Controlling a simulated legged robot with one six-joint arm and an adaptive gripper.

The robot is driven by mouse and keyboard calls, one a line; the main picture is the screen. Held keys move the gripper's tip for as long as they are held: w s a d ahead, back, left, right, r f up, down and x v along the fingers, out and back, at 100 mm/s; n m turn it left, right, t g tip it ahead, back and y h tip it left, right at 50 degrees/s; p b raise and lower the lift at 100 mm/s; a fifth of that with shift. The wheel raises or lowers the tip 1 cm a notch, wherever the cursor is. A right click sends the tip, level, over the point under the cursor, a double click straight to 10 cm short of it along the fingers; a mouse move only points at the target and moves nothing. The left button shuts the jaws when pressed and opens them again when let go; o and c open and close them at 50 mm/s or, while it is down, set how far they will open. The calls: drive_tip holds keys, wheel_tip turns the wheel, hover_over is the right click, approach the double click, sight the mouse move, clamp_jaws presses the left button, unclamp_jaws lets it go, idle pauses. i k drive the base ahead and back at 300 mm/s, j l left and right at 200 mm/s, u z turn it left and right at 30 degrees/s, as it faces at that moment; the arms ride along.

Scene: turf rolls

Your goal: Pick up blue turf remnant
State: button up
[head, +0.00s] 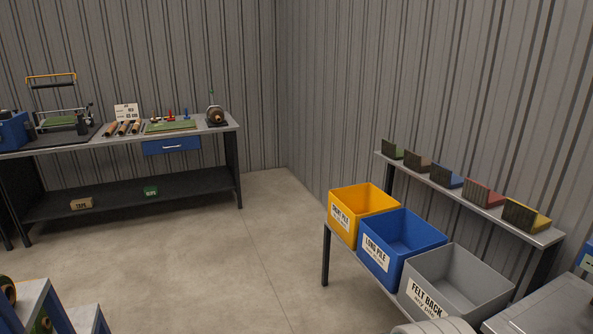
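A small blue piece (447,181) that looks like turf sits in the middle of a row on the narrow grey shelf (518,226) along the right wall. It looks bent, with a dark upright back part and a blue part in front. Green (393,153) and brown (417,164) pieces lie to its left. Red (484,198) and yellow (527,217) pieces lie to its right. The pieces stand apart from each other. My gripper is not in view.
Yellow (343,226), blue (377,260) and grey (430,290) labelled bins stand on a lower bench in front of the shelf. A workbench (60,150) with tools stands at the back left. The concrete floor (230,260) between is clear. A blue-sided unit (45,310) stands at bottom left.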

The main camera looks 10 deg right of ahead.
sight(442, 175)
drive_tip(key=i+z, duration=0.15)
drive_tip(key=i, duration=0.6)
drive_tip(key=i+j+z, duration=0.15)
drive_tip(key=i, duration=0.6)
drive_tip(key=i+l+z, duration=0.15)
drive_tip(key=i+z, duration=0.7)
drive_tip(key=i+j+z, duration=0.15)
drive_tip(key=i+z, duration=0.25)
drive_tip(key=i+l+u, duration=0.15)
drive_tip(key=i, duration=0.25)
drive_tip(key=j, duration=0.05)
